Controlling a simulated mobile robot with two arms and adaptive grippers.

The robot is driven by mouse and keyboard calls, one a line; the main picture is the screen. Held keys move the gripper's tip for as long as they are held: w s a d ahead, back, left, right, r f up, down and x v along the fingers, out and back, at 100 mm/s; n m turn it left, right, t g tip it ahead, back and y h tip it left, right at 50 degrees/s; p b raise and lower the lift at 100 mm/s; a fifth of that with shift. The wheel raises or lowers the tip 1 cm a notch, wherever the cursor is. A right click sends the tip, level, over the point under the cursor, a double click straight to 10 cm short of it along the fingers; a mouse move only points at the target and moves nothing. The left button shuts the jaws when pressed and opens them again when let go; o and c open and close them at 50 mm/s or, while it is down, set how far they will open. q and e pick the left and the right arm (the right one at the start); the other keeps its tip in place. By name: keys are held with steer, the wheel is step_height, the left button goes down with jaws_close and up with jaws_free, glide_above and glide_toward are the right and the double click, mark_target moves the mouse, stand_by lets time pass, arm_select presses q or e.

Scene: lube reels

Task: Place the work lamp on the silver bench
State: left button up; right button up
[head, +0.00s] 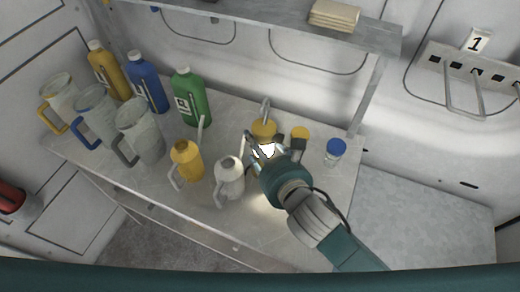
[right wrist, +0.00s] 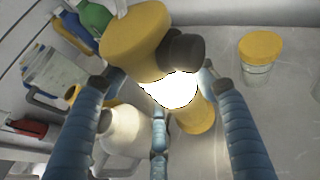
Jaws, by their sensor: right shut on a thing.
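The work lamp (head: 264,130) is yellow with a hook on top and a bright white lens. In the right wrist view the lamp (right wrist: 137,38) shows a dark grey knob and its glowing face between the fingers. My right gripper (head: 262,151) is shut on it, over the right part of the silver bench (head: 300,205). In the right wrist view the blue-grey fingers (right wrist: 163,105) reach around the lamp. I cannot tell whether the lamp touches the bench. My left gripper is not in view.
A white oil can (head: 230,178) stands close left of my gripper, with a yellow can (head: 186,160) beyond it. A yellow-lidded jar (head: 300,133) and blue-lidded jar (head: 335,152) stand right. Jugs and bottles fill the left. A shelf (head: 290,27) hangs above.

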steer(key=shift+f, duration=0.85)
steer(key=o, duration=1.7)
steer(key=shift+f, duration=0.15)
steer(key=shift+r, duration=0.2)
steer(key=shift+p+v, duration=3)
steer(key=shift+v, duration=3)
